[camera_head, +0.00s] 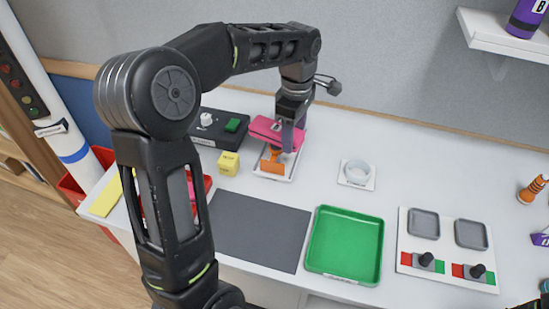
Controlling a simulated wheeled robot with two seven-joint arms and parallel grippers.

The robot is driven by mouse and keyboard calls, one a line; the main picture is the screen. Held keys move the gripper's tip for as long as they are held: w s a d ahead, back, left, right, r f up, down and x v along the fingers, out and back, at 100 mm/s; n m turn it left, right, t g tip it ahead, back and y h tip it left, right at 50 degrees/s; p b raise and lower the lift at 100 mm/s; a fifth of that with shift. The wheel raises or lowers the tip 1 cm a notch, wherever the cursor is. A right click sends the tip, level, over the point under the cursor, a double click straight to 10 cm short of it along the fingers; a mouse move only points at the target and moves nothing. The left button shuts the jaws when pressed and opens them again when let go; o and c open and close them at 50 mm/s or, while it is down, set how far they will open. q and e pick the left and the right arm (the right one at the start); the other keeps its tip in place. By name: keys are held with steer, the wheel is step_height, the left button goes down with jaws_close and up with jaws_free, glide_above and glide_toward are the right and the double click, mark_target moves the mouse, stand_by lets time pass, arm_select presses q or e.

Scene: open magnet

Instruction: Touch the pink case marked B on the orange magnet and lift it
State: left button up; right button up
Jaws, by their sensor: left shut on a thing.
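The pink case (265,128) is at the back of the table, above or against the orange magnet (271,165). A small label shows on it, but I cannot read its letter. My left gripper (288,146) comes down from above and is shut on the pink case. The gripper covers part of the case. The orange magnet is on a white plate (290,176). I cannot tell whether the case touches the magnet.
A black box (215,132) with a white knob and green button and a yellow cube (228,163) are left of the magnet. A grey mat (250,228), a green tray (345,246) and a switch panel (449,250) are nearer. A clear dish (357,171) stands to the right.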

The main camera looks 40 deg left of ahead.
arm_select(q)
steer(key=shift+r, duration=0.15)
steer(key=shift+r+p, duration=1.85)
steer(key=shift+r, duration=0.35)
steer(key=shift+r+p, duration=0.3)
steer(key=shift+r, duration=0.65)
